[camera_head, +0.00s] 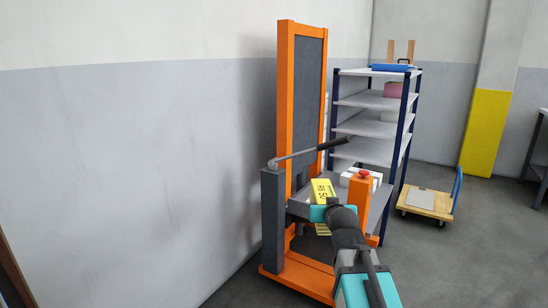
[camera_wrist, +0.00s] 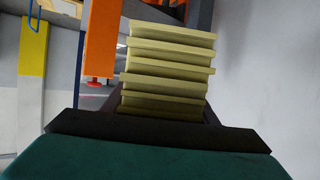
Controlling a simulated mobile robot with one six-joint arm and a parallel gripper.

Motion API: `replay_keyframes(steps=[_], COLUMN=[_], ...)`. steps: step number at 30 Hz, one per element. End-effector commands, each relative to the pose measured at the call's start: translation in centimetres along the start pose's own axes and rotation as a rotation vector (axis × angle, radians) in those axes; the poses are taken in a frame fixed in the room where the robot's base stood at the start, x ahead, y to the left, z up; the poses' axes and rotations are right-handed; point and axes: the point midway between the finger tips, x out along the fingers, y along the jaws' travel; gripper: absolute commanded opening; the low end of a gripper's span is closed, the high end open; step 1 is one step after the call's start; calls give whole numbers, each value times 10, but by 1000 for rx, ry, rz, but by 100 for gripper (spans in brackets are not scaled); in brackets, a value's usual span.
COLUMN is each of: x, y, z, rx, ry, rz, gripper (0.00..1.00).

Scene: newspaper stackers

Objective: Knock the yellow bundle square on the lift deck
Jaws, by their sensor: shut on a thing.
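The yellow bundle (camera_head: 322,188) is at the orange lift, over its grey deck (camera_head: 299,207), with dark print on its face. In the wrist view the bundle (camera_wrist: 165,68) fills the middle as a stack of layers with uneven, stepped edges. My gripper (camera_head: 327,211) is at the bundle's near side. In the wrist view the dark fingers of my gripper (camera_wrist: 162,108) are shut on the bundle, one on each side. My gripper hides much of the deck, so I cannot tell whether the bundle touches it.
The lift's orange mast (camera_head: 284,110) stands behind the deck. A grey post with a long lever (camera_head: 300,154) is at left, and an orange post with a red button (camera_head: 363,174) at right. Behind stand a shelf rack (camera_head: 370,125) and a wooden trolley (camera_head: 425,201).

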Motion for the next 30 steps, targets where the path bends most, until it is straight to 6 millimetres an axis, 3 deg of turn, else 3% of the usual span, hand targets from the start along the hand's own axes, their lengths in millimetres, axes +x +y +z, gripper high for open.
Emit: replay_keyframes(steps=[1, 30], x=[-5, -41], y=[0, 2], z=[-13, -102], rx=[0, 5], ry=[9, 8], rz=[0, 0], gripper=[0, 0])
